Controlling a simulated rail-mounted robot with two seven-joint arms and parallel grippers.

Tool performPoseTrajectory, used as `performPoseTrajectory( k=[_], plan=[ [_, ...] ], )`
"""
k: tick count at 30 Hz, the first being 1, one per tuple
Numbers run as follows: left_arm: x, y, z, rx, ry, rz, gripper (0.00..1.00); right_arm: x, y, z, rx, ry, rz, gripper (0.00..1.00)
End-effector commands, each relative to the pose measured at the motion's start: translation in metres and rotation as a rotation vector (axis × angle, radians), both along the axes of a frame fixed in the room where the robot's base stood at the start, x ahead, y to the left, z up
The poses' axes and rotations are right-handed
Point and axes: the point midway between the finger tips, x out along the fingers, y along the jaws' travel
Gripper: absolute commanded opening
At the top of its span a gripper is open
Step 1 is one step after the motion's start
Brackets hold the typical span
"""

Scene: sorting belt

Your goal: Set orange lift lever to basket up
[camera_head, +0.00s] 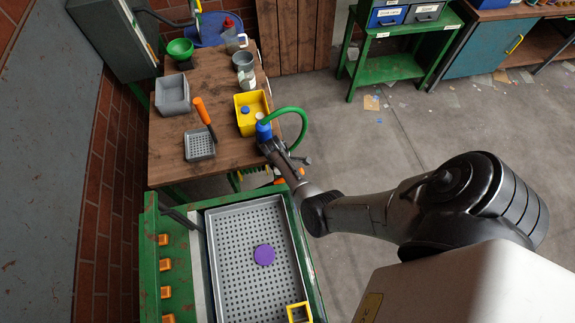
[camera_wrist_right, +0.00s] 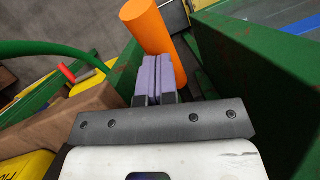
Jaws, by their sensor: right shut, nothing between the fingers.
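My right gripper (camera_wrist_right: 159,76) is shut and empty, its purple finger pads pressed together in the right wrist view. A thick orange cylindrical handle (camera_wrist_right: 147,25), apparently the lift lever, stands tilted just beyond the fingertips. Its lower part is partly hidden behind the pads, and I cannot tell whether they touch it. In the head view my right arm reaches in from the right toward the gap between the wooden table and the green-framed tray station. The lever is not clearly seen there. The basket is not clearly identified. My left gripper is not in view.
Green metal walls (camera_wrist_right: 240,60) stand close to the right of my gripper, and a green hose (camera_wrist_right: 60,48) curves at its left. A perforated tray (camera_head: 236,245) holds a purple disc (camera_head: 264,255). The wooden table (camera_head: 170,138) carries a yellow bin (camera_head: 247,101).

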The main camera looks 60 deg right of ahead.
Motion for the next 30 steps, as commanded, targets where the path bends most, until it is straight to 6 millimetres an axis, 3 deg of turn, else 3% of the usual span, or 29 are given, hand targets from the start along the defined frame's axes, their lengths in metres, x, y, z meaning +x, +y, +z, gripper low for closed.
performPoseTrajectory(
  k=[6,18,30],
  plan=[
    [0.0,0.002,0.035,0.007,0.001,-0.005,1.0,0.018,0.004,0.041,-0.004,-0.007,-0.001,0.0],
    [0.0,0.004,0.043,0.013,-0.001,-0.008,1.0,0.035,0.007,0.107,-0.005,-0.009,-0.002,0.0],
    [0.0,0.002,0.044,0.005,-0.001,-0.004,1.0,0.041,0.007,0.131,-0.005,-0.008,-0.002,0.0]
  ],
)
